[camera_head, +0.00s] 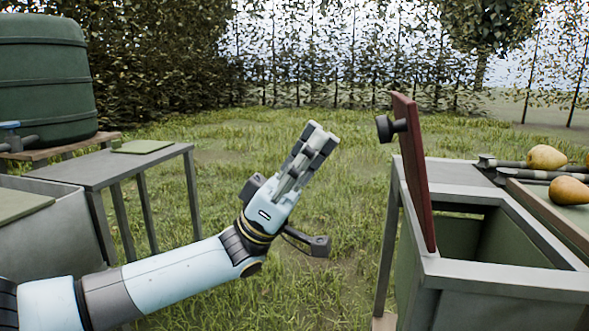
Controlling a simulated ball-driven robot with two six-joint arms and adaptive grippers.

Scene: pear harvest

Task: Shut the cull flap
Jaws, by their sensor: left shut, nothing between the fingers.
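The cull flap (416,168) is a dark red panel standing nearly upright, leaning slightly, at the left edge of a grey-green bin (480,270). A black round knob (386,128) sticks out of its left face near the top. The bin's opening is uncovered and its inside shows. My left gripper (322,138) is shut and empty, raised over the grass to the left of the flap, apart from it and the knob. My right gripper is not in view.
Pears (548,157) lie on a tray (575,212) at the right, beside dark bars. A grey table (115,166) and a green barrel (45,80) stand at the left. Open grass lies between the table and the bin.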

